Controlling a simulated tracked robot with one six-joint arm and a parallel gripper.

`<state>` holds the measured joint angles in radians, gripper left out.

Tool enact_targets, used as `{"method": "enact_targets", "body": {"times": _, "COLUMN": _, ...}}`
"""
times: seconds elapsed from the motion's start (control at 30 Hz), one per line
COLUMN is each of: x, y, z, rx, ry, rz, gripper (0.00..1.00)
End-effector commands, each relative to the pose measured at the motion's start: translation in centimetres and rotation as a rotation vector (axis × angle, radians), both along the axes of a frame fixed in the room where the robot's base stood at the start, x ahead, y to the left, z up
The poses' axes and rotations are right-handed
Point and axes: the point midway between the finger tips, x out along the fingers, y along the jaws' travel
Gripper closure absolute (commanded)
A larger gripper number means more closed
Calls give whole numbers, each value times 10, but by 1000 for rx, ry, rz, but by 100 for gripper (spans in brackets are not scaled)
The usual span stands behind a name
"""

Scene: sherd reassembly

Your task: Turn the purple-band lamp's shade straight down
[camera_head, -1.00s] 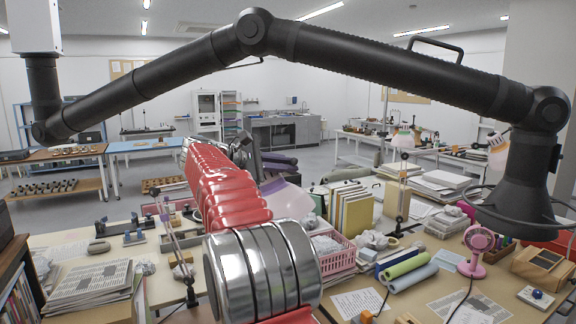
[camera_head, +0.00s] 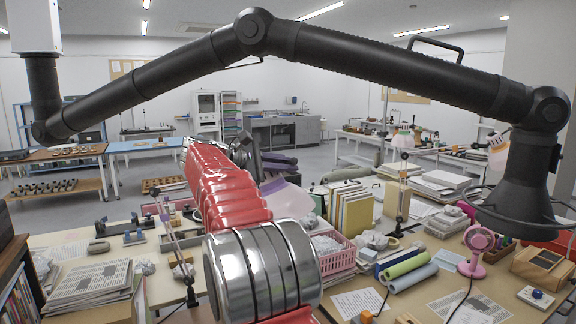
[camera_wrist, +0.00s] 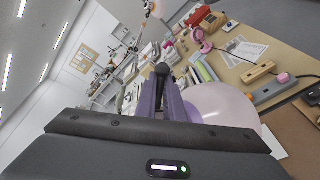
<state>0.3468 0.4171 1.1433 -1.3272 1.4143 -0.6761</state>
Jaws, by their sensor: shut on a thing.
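My gripper (camera_wrist: 161,78) is in the wrist view, its two purple fingers closed together at the tips on a small dark round piece (camera_wrist: 162,69). In the head view the fingers (camera_head: 280,164) show behind my red arm. A pale lilac lampshade (camera_wrist: 225,104) is close beside the fingers, on their right in the wrist view. It also shows in the head view (camera_head: 287,198), tilted, just below the fingers and partly hidden by my arm.
A pink basket (camera_head: 337,254), yellow folders (camera_head: 352,211) and rolled mats (camera_head: 405,268) crowd the table right of my arm. A second lamp (camera_head: 403,140) stands behind them. A pink fan (camera_head: 477,245) stands farther right. Stacked papers (camera_head: 92,285) lie at left.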

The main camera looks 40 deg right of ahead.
Motion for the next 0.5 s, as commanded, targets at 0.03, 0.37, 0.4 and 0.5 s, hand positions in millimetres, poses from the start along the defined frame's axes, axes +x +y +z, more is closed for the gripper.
{"method": "enact_targets", "body": {"times": 0.03, "x": -2, "y": 0, "z": 0, "rx": 3, "ry": 0, "rz": -5, "gripper": 100}}
{"method": "enact_targets", "body": {"times": 0.37, "x": -12, "y": -4, "z": -23, "rx": 74, "ry": -173, "rz": -5, "gripper": 100}}
{"method": "enact_targets", "body": {"times": 0.4, "x": -14, "y": -5, "z": -27, "rx": 89, "ry": -208, "rz": -6, "gripper": 100}}
{"method": "enact_targets", "body": {"times": 0.5, "x": -16, "y": -6, "z": -39, "rx": 124, "ry": -294, "rz": -6, "gripper": 100}}
